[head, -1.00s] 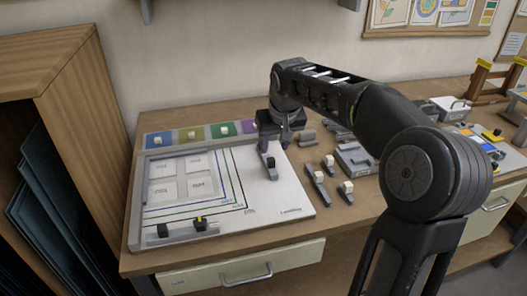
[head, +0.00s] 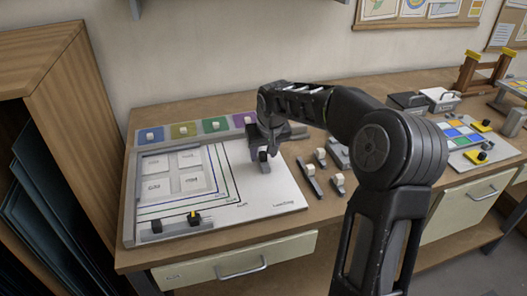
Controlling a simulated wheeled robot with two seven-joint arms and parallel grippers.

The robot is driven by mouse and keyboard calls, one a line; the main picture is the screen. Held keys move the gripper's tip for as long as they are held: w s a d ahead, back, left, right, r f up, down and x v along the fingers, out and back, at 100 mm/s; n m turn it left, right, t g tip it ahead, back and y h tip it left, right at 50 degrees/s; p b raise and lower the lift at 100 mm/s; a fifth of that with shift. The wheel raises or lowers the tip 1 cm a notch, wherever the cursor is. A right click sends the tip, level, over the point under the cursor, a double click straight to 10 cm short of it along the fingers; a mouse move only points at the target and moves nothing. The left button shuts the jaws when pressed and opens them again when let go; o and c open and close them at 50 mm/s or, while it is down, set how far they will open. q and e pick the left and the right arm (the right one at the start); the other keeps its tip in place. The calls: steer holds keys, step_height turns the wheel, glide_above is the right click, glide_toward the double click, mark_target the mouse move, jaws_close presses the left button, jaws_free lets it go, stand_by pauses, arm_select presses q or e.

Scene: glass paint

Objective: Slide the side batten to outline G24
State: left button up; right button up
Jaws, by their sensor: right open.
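The board (head: 285,183) lies flat on the bench, with nested coloured outline corners (head: 222,172) on it. Their small labels are too small to read for sure, so I cannot tell which one is G24. A short grey batten piece with a dark knob (head: 264,167) stands on the board, right of the outlines. My right gripper (head: 264,153) is open and low over that piece, its fingers at the knob; it hides part of it. I cannot tell whether they touch. My left gripper is not in view.
A grey batten (head: 180,228) with a black knob and yellow clip lies along the board's front edge. Coloured pads (head: 184,131) line the back. Several small white-topped grey pieces (head: 311,172) stand right of the board. The board's front right, marked Loading, is clear.

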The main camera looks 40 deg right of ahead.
steer(key=shift+c, duration=0.3)
jaws_close()
stand_by(1.1)
